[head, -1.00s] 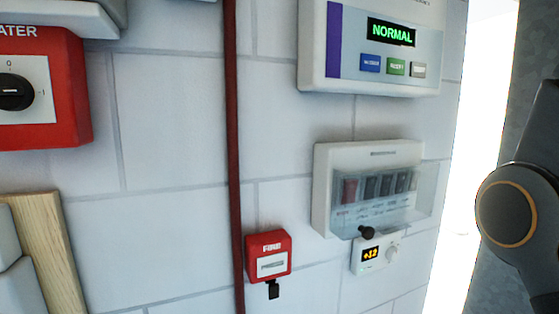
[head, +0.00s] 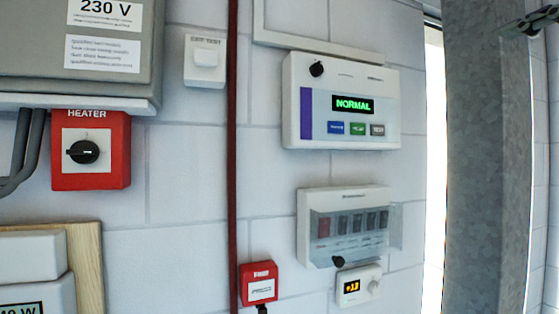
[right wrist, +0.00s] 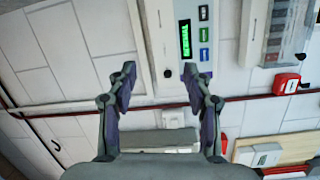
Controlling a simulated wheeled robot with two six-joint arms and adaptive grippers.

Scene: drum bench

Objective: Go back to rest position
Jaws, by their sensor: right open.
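My right gripper (right wrist: 158,80) is open and empty in the right wrist view. Its two fingers stand wide apart in front of the wall. The alarm panel with a green NORMAL display lies beyond the fingers, and it also shows in the head view (head: 342,132). No contact with the wall or its devices shows. My left gripper is in neither view.
A red heater switch (head: 91,172), a grey 230 V box (head: 75,60), a breaker box (head: 348,194), a small +12 display unit (head: 359,298) and a red fire call point (head: 259,271) are on the white wall. A red pipe (head: 232,180) runs vertically. A grey metal post (head: 487,170) stands right.

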